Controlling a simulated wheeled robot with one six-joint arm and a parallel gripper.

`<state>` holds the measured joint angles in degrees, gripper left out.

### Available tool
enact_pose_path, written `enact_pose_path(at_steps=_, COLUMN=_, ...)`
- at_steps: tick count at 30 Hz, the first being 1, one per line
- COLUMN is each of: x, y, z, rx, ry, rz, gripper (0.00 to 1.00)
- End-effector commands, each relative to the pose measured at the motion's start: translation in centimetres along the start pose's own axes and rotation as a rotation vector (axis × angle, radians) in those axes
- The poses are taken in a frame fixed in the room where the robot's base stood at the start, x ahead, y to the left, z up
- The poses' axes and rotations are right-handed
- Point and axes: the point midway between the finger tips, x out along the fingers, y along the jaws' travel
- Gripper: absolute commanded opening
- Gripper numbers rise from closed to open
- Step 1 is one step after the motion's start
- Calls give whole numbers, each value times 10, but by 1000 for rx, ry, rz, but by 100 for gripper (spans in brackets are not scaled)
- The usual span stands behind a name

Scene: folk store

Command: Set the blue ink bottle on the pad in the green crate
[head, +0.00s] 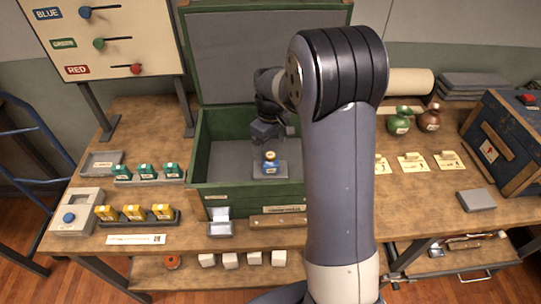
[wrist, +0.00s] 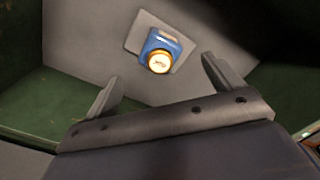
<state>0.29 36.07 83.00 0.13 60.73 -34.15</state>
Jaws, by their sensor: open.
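The blue ink bottle (head: 270,161) with its gold cap stands upright on the grey pad (head: 260,174) inside the green crate (head: 198,160). In the wrist view the bottle (wrist: 164,52) sits on the light pad (wrist: 134,33), seen from above with its cap towards me. My gripper (head: 270,138) is inside the crate, behind and above the bottle in the head view. In the wrist view my gripper (wrist: 160,82) has its two fingers spread wide, with nothing between them. The bottle is beyond the fingertips and apart from them.
The crate's raised lid (head: 270,55) stands behind. Green boxes (head: 147,171) and yellow boxes (head: 134,212) stand in trays on the left. Green and brown bottles (head: 400,121) and a dark blue chest (head: 505,140) are on the right. My arm hides the table's middle.

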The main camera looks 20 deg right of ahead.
Motion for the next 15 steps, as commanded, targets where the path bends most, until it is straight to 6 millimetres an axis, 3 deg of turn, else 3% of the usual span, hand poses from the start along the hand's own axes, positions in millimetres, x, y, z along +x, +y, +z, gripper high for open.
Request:
enact_pose_path(at_steps=6, x=-42, y=0, z=0, rx=0, ry=2, rz=2, gripper=88)
enact_pose_path(at_steps=15, x=-60, y=0, z=0, rx=0, ry=-1, rz=0, gripper=88)
